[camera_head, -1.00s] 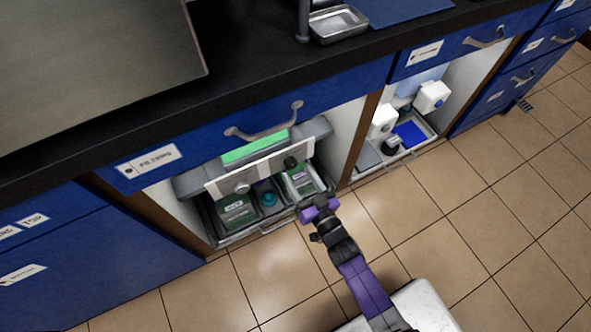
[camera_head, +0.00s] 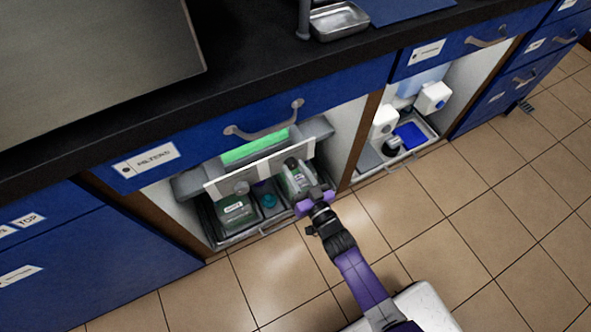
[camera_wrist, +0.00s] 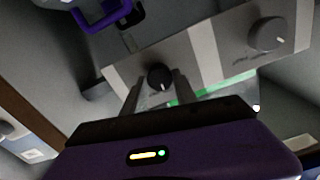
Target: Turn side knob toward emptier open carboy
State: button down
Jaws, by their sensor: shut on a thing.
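A light panel (camera_head: 232,181) spans the open left cabinet bay below a green screen (camera_head: 255,148). The black side knob (camera_wrist: 160,78) has a white pointer mark and sits on the panel in the wrist view. My gripper (camera_wrist: 158,88) is shut on it, one finger on either side. A green-labelled carboy (camera_head: 235,212) stands at left; another (camera_head: 299,181) at right is partly covered. Their fill levels are unclear.
A teal-capped item (camera_head: 268,201) sits between the carboys in a tray. A bay at right holds white bottles (camera_head: 433,97) and a blue item (camera_head: 410,134). A drawer handle (camera_head: 264,122) juts out above. The tiled floor is clear.

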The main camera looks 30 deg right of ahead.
jog(key=n+b, duration=0.2)
jog(key=n, duration=0.2)
jog(key=shift+a+f+n, duration=0.1)
jog(key=shift+f+n, duration=0.05)
jog(key=shift+n, duration=0.15)
jog(key=n+b, duration=0.2)
jog(key=n, duration=0.2)
jog(key=shift+n, duration=0.3)
dwell(0.4)
jog(key=c, duration=1)
grip_release()
jog(key=shift+o, duration=0.2)
jog(key=shift+s, duration=0.15)
jog(key=s+p, duration=0.1)
jog(key=s, duration=0.6)
jog(key=shift+s+p, duration=0.3)
jog(key=shift+p, duration=0.05)
